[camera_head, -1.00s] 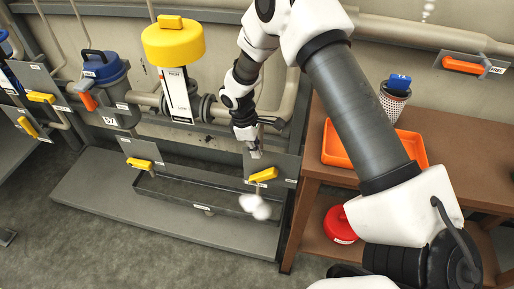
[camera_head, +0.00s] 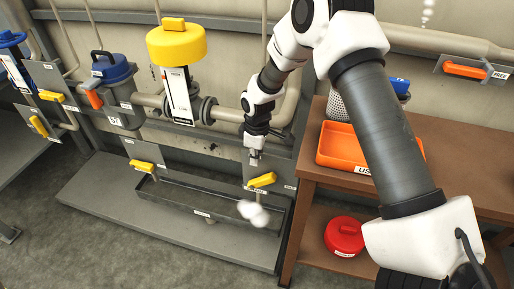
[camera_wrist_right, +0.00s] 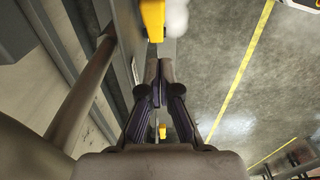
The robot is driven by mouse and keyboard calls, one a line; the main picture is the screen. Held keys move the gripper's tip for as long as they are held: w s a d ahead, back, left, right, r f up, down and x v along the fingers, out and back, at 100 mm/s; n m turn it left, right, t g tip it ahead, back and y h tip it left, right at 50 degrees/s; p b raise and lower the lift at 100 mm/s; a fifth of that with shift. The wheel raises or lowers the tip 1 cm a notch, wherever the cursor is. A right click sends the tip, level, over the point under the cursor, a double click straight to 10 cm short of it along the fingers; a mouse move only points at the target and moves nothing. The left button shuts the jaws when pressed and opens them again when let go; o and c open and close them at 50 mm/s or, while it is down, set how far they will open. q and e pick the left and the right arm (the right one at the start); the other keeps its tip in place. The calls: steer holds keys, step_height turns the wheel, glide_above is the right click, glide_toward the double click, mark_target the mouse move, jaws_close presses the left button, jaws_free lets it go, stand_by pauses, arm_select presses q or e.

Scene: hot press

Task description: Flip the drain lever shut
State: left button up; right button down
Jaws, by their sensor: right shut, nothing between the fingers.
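A yellow lever (camera_head: 262,181) sits on a grey plate at the right end of a long dark trough, tilted slightly up to the right. A white puff of vapour (camera_head: 253,212) hangs just below it. My right gripper (camera_head: 254,156) points down just above this lever. In the right wrist view the gripper's fingers (camera_wrist_right: 158,76) are shut with nothing between them, and a yellow lever (camera_wrist_right: 153,18) lies beyond the tips, seemingly apart from them. A second yellow lever (camera_head: 142,166) is on a plate at the trough's left end. Their label text is too small to read. My left gripper is out of view.
A brown shelf unit (camera_head: 450,160) stands right of the lever, with an orange tray (camera_head: 345,150) on top and a red lidded pot (camera_head: 345,235) below. A large yellow-capped valve (camera_head: 177,42) and pipes stand behind the trough (camera_head: 180,194). Floor in front is clear.

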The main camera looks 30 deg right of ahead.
mark_target(262, 179)
steer(key=f, duration=0.3)
steer(key=s+d+f, duration=0.1)
steer(key=shift+s+f, duration=0.1)
steer(key=shift+f, duration=0.1)
steer(key=shift+s+d+f, duration=0.2)
steer(key=shift+f, duration=0.05)
steer(key=shift+s+d+f, duration=0.1)
steer(key=shift+s+d, duration=0.05)
steer(key=shift+s, duration=0.05)
